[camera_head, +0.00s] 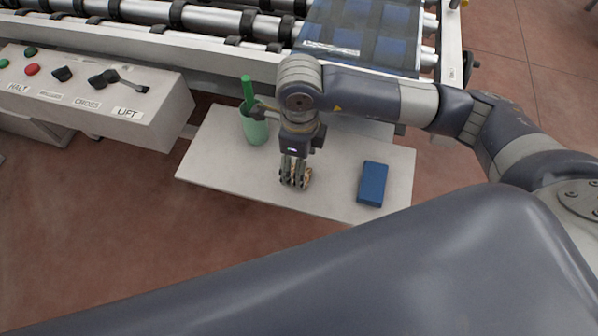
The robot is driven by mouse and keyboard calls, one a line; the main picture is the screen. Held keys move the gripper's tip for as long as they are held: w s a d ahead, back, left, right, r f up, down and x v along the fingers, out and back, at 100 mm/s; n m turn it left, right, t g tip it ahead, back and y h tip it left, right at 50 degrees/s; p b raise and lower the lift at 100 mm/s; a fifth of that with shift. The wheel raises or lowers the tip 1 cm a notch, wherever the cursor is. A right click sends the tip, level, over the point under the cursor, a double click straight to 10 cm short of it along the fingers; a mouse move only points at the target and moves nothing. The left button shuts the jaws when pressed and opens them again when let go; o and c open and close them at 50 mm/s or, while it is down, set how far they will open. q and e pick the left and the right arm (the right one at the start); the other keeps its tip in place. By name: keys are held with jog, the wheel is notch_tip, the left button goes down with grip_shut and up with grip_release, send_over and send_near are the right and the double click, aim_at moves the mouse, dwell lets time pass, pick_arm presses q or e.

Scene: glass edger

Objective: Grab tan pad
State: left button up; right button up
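The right gripper (294,182) points down at the white shelf (225,165). Its fingers are at a small tan pad (308,176), of which only bits show beside and between the fingers. The fingers hide most of the pad. I cannot tell whether the fingers are closed on it or only around it, or whether it still touches the shelf. My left gripper is not in view.
A blue block (372,184) lies on the shelf to the right of the gripper. A green cup (255,127) with a green-handled tool (248,92) stands at the left. A control box (125,105) and roller conveyor (225,22) lie beyond.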

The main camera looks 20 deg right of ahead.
aim_at(308, 171)
notch_tip(308, 171, down, 4)
jog(key=shift+s+f+p, duration=0.1)
jog(key=shift+p, duration=0.45)
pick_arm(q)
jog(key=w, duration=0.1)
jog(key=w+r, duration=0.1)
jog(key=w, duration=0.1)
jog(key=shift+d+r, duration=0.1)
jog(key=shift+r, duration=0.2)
pick_arm(e)
jog(key=shift+f, duration=0.1)
jog(key=c, duration=0.8)
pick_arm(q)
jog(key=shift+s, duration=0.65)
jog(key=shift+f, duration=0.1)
